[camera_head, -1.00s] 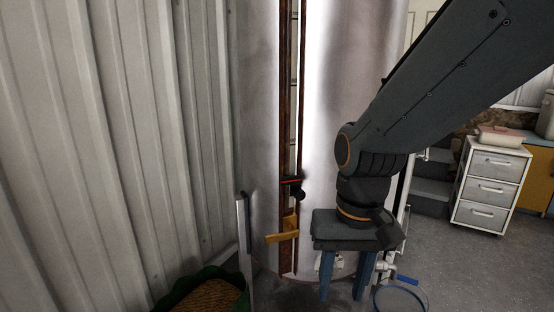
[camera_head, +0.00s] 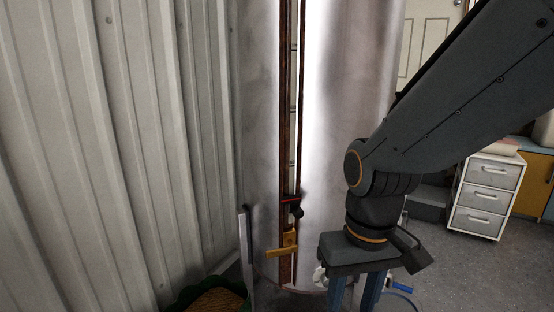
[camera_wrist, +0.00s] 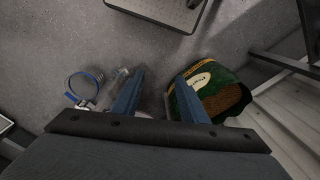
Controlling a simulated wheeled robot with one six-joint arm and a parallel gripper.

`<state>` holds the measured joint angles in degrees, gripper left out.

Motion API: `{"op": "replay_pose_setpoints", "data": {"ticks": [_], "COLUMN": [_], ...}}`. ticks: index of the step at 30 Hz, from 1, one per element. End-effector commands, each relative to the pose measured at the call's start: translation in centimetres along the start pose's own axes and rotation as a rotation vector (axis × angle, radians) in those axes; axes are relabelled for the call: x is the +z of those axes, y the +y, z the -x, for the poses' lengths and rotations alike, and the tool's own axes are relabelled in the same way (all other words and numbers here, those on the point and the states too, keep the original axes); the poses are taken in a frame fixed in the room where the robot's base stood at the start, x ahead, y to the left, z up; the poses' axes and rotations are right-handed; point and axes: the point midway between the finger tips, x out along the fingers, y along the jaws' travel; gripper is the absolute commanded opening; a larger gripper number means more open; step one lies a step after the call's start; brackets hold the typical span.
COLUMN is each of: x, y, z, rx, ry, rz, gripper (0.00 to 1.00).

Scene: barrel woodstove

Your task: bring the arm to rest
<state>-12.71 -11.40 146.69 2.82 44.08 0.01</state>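My gripper (camera_head: 353,292) hangs from my dark arm at the lower right of the head view, in front of the pale cylinder, pointing down. Its two blue fingers stand apart, with nothing visible between them; the tips are cut off by the lower picture edge. In the wrist view my gripper (camera_wrist: 157,85) shows both fingers spread, with grey floor beyond.
The tall pale cylinder (camera_head: 345,80) has a rusty vertical slot with a yellow latch (camera_head: 283,245). A corrugated wall (camera_head: 120,150) stands left.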

Motion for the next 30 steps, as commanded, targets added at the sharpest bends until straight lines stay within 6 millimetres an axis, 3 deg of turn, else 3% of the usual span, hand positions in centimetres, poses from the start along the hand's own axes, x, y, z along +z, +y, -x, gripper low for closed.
{"op": "replay_pose_setpoints", "data": {"ticks": [1, 3, 13, 18, 30], "x": [0.4, 0.5, 1.5, 1.9, 1.9], "y": [0.6, 1.4, 5.0, 6.1, 6.4], "z": [1.5, 2.6, 6.9, 7.8, 7.8], "rx": [0.003, 0.008, 0.025, 0.030, 0.031], "ry": [-0.005, -0.005, -0.008, -0.007, -0.007], "rz": [-0.021, -0.045, -0.155, -0.185, -0.194], "gripper": [0.40, 0.40, 0.40, 0.40, 0.40]}}
